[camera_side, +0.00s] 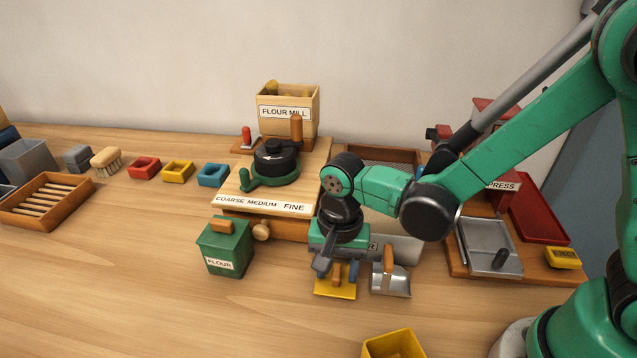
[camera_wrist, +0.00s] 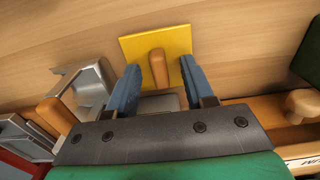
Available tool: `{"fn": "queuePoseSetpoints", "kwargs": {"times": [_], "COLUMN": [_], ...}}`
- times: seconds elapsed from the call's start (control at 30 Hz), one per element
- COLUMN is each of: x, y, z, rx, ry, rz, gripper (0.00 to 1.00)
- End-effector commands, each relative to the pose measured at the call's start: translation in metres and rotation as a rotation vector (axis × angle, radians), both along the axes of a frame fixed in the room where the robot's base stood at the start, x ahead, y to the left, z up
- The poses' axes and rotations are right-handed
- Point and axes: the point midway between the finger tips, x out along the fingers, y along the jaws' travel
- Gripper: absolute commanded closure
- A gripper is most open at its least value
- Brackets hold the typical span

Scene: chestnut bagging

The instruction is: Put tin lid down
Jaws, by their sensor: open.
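The green flour tin (camera_side: 222,253) stands left of my gripper. A green lid with a wooden grip (camera_side: 222,226) appears to sit on its top. Part of a dark green shape, probably the tin, shows at the right edge of the wrist view (camera_wrist: 308,55). My gripper (camera_side: 343,273) is open, away from the tin and low over a yellow square plate (camera_side: 334,292). In the wrist view its blue fingers (camera_wrist: 158,88) stand apart on either side of an upright wooden handle (camera_wrist: 158,67). A grey part shows below this handle; whether the fingers touch it is unclear.
A metal scoop (camera_side: 391,280) with a wooden handle lies close right of my gripper. The flour mill (camera_side: 232,203) stands behind, with a wooden knob (camera_side: 261,231) in front. A yellow box (camera_side: 394,344) is at the front edge. The front left table is clear.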

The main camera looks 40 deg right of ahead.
Motion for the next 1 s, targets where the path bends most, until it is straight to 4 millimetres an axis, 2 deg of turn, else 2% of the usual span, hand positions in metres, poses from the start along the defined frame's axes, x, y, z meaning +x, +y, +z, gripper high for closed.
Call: {"fn": "queuePoseSetpoints", "kwargs": {"times": [0.17, 0.7, 1.0], "x": [0.000, 0.000, -0.001], "y": [0.000, 0.000, -0.006], "z": [0.013, 0.104, 0.124], "rx": [0.000, 0.000, 0.008], "ry": [0.000, 0.000, -0.025], "rz": [0.000, 0.000, 0.031], "gripper": [0.53, 0.53, 0.53]}}
